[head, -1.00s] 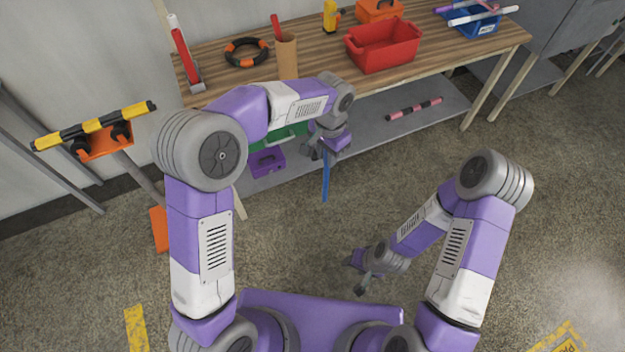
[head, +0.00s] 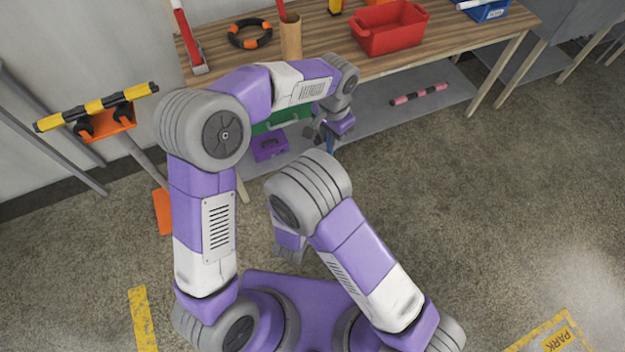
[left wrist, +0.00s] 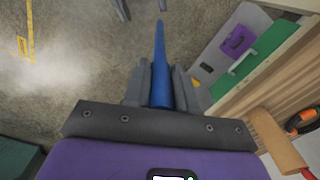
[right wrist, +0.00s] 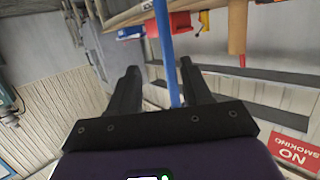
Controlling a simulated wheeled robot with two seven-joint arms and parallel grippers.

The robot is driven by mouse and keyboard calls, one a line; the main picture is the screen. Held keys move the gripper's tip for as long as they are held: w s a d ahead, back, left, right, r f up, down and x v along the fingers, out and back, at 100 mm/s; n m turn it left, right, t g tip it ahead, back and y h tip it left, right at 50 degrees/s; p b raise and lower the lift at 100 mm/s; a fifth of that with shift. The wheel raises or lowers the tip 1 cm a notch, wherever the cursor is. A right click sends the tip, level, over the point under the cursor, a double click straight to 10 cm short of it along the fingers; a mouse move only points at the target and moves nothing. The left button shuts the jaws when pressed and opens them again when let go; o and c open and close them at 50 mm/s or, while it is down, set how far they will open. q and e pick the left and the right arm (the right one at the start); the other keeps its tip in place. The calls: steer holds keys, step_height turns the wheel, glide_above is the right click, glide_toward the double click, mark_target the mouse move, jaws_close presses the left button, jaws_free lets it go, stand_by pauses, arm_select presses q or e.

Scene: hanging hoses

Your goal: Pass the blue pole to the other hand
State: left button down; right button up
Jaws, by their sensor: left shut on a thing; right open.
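The blue pole (head: 330,144) is held in my left gripper (head: 324,130), below the front edge of the table. In the left wrist view the blue pole (left wrist: 161,62) sticks straight out from between the closed fingers (left wrist: 162,80). My right gripper is hidden behind its own arm in the head view. In the right wrist view my right gripper (right wrist: 158,70) is open, and the blue pole (right wrist: 166,45) runs between its fingers in the picture. I cannot tell whether they touch it. Dark fingertips show near the pole's far end in the left wrist view.
The wooden table (head: 345,62) carries a red bin (head: 390,30), a brown tube (head: 291,40) and an orange-black ring (head: 250,33). A green box and a purple box (head: 270,147) sit on the shelf below. Open floor lies to the right (head: 500,200).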

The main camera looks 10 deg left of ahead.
step_height(320, 180, up, 5)
steer(key=s+a+t+h, duration=0.1)
steer(key=s+a+t, duration=0.1)
steer(key=t, duration=0.1)
steer(key=x, duration=1.1)
steer(key=shift+w+f, duration=0.2)
steer(key=shift+w, duration=0.05)
steer(key=shift+a, duration=0.1)
jaws_close()
arm_select(q)
steer(key=c, duration=0.8)
jaws_free()
